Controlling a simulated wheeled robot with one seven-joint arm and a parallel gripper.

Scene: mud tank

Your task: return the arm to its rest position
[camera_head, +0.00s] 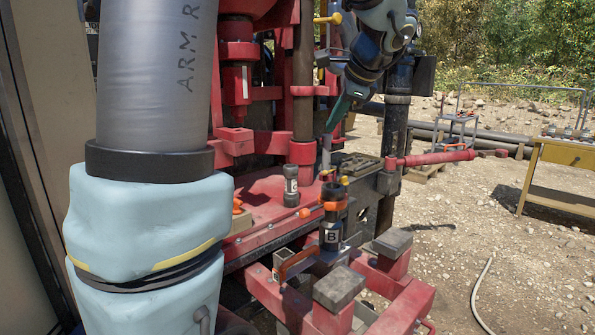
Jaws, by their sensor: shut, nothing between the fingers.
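My gripper (334,122) is at the upper middle of the head view, at the end of my dark and white arm (378,45). Its greenish fingers point down and to the left, in front of the red rig. I see no object held between them, and they look shut. The fingertips appear above the rig's red deck, near an upright pipe. The upper part of my arm runs out of the top of the picture.
The red rig (265,200) fills the middle. A red bar (430,158) sticks out right. A yellow table (568,155) stands at far right; gravel between is mostly open.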

